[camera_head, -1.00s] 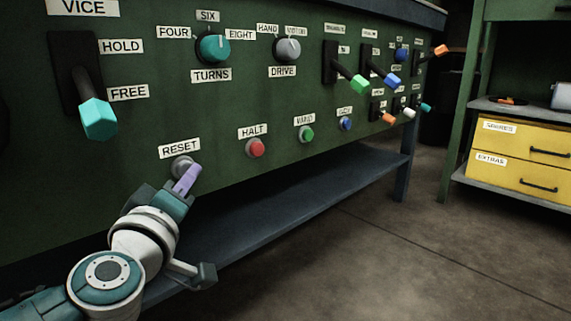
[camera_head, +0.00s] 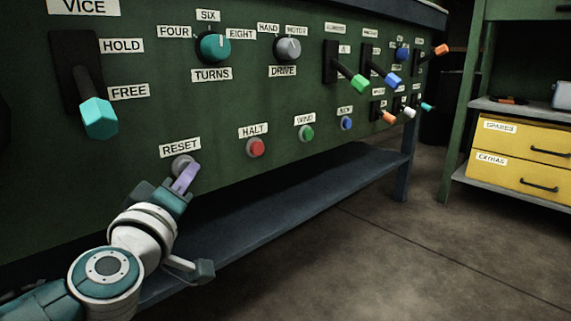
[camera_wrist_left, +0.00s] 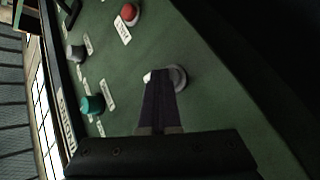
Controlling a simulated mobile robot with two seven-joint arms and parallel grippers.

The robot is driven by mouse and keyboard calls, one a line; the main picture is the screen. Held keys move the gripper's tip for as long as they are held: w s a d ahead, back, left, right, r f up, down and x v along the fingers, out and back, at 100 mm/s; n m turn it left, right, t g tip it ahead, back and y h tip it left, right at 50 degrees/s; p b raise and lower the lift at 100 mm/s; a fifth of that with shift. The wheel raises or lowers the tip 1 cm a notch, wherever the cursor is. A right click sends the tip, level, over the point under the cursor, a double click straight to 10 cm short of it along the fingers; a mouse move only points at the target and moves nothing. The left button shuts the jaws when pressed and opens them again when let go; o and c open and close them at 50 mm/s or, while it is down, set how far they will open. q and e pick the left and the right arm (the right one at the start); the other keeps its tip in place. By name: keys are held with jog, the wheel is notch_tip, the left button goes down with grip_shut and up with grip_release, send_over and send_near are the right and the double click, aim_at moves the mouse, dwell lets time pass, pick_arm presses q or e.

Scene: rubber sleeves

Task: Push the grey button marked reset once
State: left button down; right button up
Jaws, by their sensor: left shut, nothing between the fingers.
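The grey reset button (camera_head: 181,165) is on the green panel under the RESET label (camera_head: 180,147). My left gripper (camera_head: 187,176) is shut and empty, its purple fingers pointing at the panel and overlapping the button's right side in the head view. In the left wrist view the fingers (camera_wrist_left: 159,95) cover part of the grey button (camera_wrist_left: 179,77), whose rim shows to the right of the tips. I cannot tell whether the tips touch it. My right gripper is not in view.
The red HALT button (camera_head: 255,147), green button (camera_head: 306,133) and blue button (camera_head: 346,123) sit to the right. The VICE lever (camera_head: 98,117) is up left, the teal TURNS knob (camera_head: 213,47) above. A shelf (camera_head: 290,201) runs below the panel.

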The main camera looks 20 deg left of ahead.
pick_arm(q)
jog(key=shift+s+d+p, duration=0.3)
jog(key=shift+d+p, duration=0.1)
jog(key=shift+d, duration=0.3)
jog(key=shift+s+d+p, duration=0.25)
jog(key=shift+s+d, duration=0.05)
jog(key=shift+d, duration=0.45)
jog(key=shift+s+d+p, duration=0.25)
jog(key=shift+s+d, duration=0.1)
jog(key=shift+d, duration=0.45)
jog(key=shift+s+d+p, duration=0.25)
jog(key=shift+s+d, duration=0.05)
jog(key=shift+d, duration=0.45)
